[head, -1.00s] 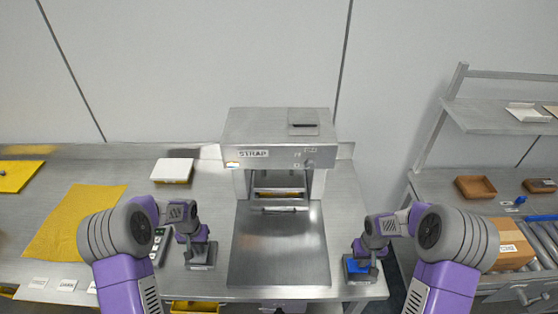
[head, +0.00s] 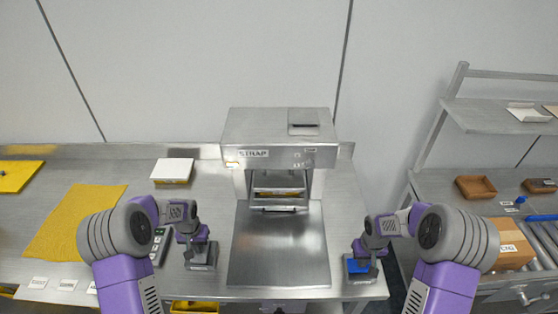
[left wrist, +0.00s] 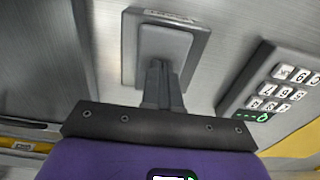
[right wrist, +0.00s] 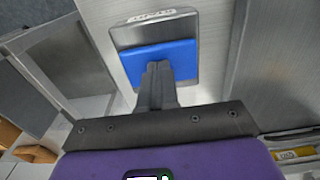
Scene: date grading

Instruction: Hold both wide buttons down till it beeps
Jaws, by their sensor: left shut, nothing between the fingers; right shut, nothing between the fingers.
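The left wide button (left wrist: 165,48) is a grey plate on a labelled metal housing on the bench. My left gripper (left wrist: 158,68) is shut, with its fingertips at the grey plate; in the head view this gripper (head: 197,252) hides part of it. The right wide button (right wrist: 158,58) is blue on a similar housing, and its blue edge also shows in the head view (head: 357,266). My right gripper (right wrist: 157,70) is shut, with its fingertips at the blue plate. Contact and how far either button is pressed cannot be told. The metal STRAP machine (head: 278,130) stands between them.
A bare metal plate (head: 278,250) lies before the machine. A keypad (left wrist: 285,88) is beside the left button. A white-topped box (head: 173,168) and a yellow mat (head: 70,220) are at left. A carton (head: 510,240) is on rollers at right.

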